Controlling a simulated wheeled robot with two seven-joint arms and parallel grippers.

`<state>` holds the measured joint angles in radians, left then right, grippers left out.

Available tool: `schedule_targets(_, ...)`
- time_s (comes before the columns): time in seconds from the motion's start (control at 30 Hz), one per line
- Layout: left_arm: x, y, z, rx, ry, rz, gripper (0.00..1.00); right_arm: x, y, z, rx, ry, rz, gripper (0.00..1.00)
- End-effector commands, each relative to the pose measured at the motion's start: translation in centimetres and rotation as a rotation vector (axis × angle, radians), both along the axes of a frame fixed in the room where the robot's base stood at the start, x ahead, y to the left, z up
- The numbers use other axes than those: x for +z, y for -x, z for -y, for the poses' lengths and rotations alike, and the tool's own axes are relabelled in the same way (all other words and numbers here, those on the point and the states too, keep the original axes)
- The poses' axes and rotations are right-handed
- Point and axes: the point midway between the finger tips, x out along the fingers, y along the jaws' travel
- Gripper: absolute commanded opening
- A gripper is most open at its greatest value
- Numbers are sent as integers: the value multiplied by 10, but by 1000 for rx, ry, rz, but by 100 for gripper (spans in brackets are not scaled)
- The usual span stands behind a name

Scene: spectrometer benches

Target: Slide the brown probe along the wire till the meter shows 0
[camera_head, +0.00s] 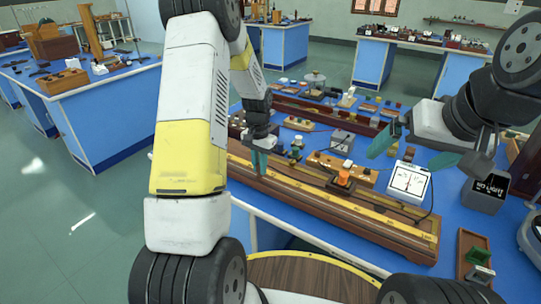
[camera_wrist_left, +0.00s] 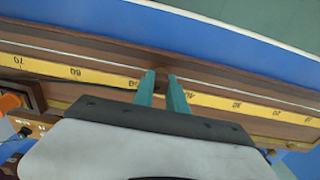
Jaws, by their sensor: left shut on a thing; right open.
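The long wooden wire board (camera_head: 390,236) with a yellow scale lies along the bench's front edge. It also shows in the left wrist view (camera_wrist_left: 235,85), with its thin wire running beside the scale. My left gripper (camera_head: 260,168) is low over the board's left part. In the left wrist view its teal fingers (camera_wrist_left: 162,80) are shut on the brown probe (camera_wrist_left: 161,76), between the 50 and 40 marks. The probe is mostly hidden in the head view. The white meter (camera_head: 408,183) stands right of the board; its needle looks near mid-dial, but the exact reading is too small. My right gripper (camera_head: 403,160) is open and empty above the meter.
An orange-topped part (camera_head: 344,178) stands behind the board, near a small wooden block with terminals. A dark grey box (camera_head: 486,192) and a green-and-brown piece (camera_head: 477,256) lie at the right. Several other instruments crowd the back of the blue bench.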

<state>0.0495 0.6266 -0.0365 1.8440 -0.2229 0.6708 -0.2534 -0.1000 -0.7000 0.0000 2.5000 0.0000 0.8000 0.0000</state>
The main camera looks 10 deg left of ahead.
Motion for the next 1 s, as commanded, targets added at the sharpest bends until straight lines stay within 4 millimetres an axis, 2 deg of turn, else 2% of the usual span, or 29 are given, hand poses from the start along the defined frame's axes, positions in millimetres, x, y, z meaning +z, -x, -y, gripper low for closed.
schedule_targets(1.0,-5,1,0,1,0,-3,0,0,0,0,0,0,0,100)
